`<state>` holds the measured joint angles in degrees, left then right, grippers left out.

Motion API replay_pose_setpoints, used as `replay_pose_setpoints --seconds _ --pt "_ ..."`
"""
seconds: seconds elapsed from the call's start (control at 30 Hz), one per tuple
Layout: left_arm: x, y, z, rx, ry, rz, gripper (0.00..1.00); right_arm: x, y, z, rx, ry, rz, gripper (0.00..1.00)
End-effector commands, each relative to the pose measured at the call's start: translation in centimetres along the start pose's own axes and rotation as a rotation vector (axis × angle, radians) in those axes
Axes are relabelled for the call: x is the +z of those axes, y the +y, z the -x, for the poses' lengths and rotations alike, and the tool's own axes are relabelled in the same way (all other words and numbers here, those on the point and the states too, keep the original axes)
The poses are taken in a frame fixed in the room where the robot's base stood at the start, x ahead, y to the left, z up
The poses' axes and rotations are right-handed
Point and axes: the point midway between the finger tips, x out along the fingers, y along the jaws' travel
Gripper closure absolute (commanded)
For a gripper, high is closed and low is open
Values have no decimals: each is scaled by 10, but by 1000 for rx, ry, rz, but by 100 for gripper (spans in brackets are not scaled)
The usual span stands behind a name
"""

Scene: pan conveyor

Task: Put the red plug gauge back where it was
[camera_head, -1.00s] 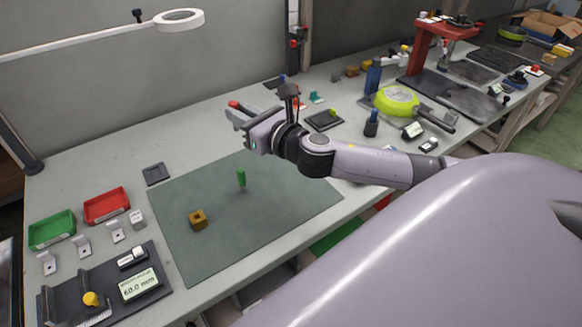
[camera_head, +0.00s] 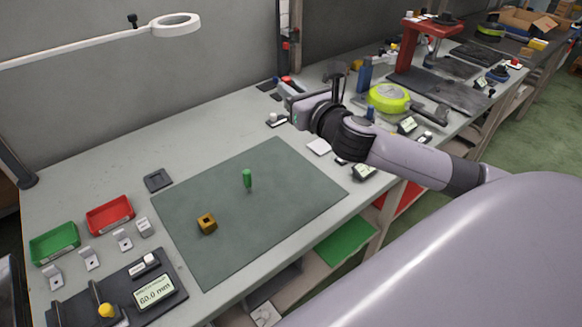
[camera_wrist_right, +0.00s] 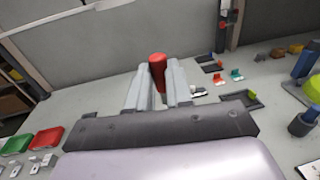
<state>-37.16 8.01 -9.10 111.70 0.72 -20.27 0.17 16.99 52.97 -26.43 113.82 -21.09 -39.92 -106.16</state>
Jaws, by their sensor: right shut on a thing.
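The red plug gauge (camera_wrist_right: 157,68) is between the two fingers of my right gripper (camera_wrist_right: 158,88) in the right wrist view, its red end standing up above the fingertips. In the head view my right gripper (camera_head: 287,90) is over the back part of the bench, with a small red bit (camera_head: 287,80) showing at its fingertips. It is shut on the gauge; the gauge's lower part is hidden. My left gripper is not in view.
A green plug gauge (camera_head: 247,177) stands on the dark mat (camera_head: 290,200) near a brass block with a hole (camera_head: 207,223). A dark square holder (camera_head: 158,180), red tray (camera_head: 110,214) and green tray (camera_head: 54,243) lie left. A yellow-green round tool (camera_head: 388,97) is right of the gripper.

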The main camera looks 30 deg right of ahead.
Motion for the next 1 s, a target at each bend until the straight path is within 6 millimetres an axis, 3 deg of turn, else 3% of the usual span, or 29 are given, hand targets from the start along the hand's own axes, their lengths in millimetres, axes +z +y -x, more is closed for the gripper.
replay_pose_setpoints --seconds 0.2,0.47,0.63,1.0 --pt "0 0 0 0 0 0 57 -56 0 0 -3 10 -4 100" --pt "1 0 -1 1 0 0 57 -114 1 -1 -2 8 -5 100" --pt "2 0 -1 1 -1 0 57 -142 0 -2 -2 7 -5 100" --pt "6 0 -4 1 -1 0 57 -165 0 -3 -1 3 -4 100"
